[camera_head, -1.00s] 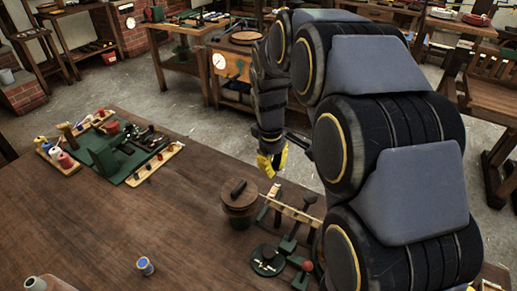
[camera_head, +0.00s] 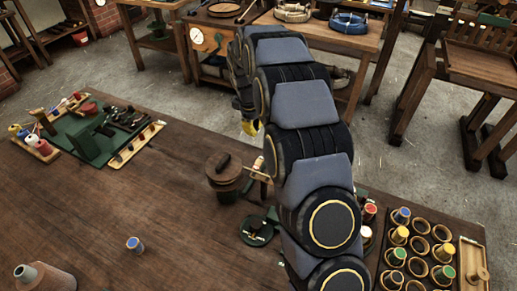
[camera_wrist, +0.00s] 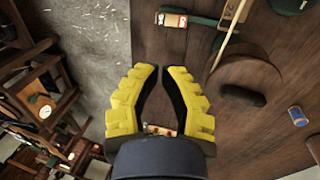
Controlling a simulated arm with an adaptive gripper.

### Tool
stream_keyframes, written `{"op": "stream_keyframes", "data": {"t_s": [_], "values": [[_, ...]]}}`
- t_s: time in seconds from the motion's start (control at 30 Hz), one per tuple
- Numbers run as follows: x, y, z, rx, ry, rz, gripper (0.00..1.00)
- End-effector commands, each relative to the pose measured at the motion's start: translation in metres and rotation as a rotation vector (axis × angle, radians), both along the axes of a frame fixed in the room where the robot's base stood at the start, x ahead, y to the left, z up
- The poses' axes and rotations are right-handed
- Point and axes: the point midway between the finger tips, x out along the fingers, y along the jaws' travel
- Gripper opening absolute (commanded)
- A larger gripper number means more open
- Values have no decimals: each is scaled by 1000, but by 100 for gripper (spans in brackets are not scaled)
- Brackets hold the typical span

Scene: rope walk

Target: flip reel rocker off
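My gripper (camera_wrist: 160,72) shows its two yellow fingers in the wrist view, parted with an empty gap between the tips. In the head view only a bit of yellow finger (camera_head: 249,128) shows behind my arm, above the table's far edge. A small cream block with red and dark marks (camera_wrist: 172,20), perhaps the reel rocker, sits at the end of a green bar in the wrist view, apart from my fingers. A cream piece beside the round wooden lidded pot (camera_head: 224,170) is partly hidden by my arm in the head view. The rocker's position cannot be read.
A green board (camera_head: 75,130) with tools and trays lies at the left. A rack of colored spools (camera_head: 420,250) is at the right. The middle of the table (camera_head: 120,200) is mostly bare.

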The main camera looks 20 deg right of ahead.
Motion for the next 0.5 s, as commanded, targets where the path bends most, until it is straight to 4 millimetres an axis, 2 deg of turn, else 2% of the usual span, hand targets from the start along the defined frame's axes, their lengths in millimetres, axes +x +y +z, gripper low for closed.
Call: {"op": "stream_keyframes", "data": {"t_s": [0.17, 0.5], "values": [[2, -3, -20, 1, 6, -2, 0], [13, -15, -91, 0, 6, -1, 0]]}}
